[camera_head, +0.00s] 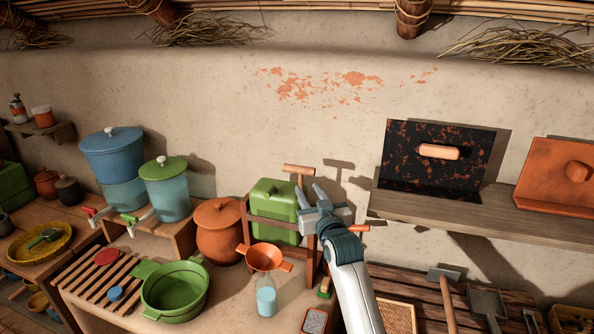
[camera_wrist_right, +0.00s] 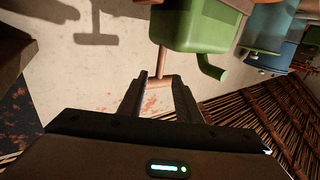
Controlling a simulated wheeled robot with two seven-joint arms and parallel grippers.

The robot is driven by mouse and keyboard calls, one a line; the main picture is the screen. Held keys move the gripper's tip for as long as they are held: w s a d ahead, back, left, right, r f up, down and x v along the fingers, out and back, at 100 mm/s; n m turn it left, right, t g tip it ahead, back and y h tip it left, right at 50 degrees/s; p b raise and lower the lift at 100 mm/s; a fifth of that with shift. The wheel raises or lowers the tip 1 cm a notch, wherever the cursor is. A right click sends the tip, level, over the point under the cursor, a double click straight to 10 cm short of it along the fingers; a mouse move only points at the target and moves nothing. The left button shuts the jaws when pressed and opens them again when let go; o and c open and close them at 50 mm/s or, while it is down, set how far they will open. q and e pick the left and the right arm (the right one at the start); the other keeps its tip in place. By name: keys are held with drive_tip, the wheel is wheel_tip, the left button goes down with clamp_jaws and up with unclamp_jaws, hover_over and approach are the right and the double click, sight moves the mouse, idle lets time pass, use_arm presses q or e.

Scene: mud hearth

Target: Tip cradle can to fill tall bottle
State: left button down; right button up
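The green can (camera_head: 273,212) sits upright in a brown cradle frame (camera_head: 247,222) at the back of the counter. The cradle's T-shaped wooden handle (camera_head: 299,169) stands up beside the can. A clear bottle (camera_head: 266,302) with pale blue contents stands in front, with an orange funnel (camera_head: 265,257) at its top. My right gripper (camera_head: 311,188) is open just right of the can, close below the handle. In the right wrist view the handle's crossbar (camera_wrist_right: 154,83) shows by the open fingertips (camera_wrist_right: 160,78); I cannot tell whether they touch. The can's green spout (camera_wrist_right: 212,68) also shows there. My left gripper is out of view.
A green two-handled pot (camera_head: 175,291) and an orange-brown jar (camera_head: 218,232) stand left of the bottle. Blue and green lidded dispensers (camera_head: 165,190) stand on a stool behind. A shelf (camera_head: 470,213) with a speckled black panel (camera_head: 435,165) is close on the right.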

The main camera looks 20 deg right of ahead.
sight(297, 172)
drive_tip(key=w+p, duration=0.3)
drive_tip(key=w, duration=0.9)
drive_tip(key=shift+w, duration=0.1)
clamp_jaws()
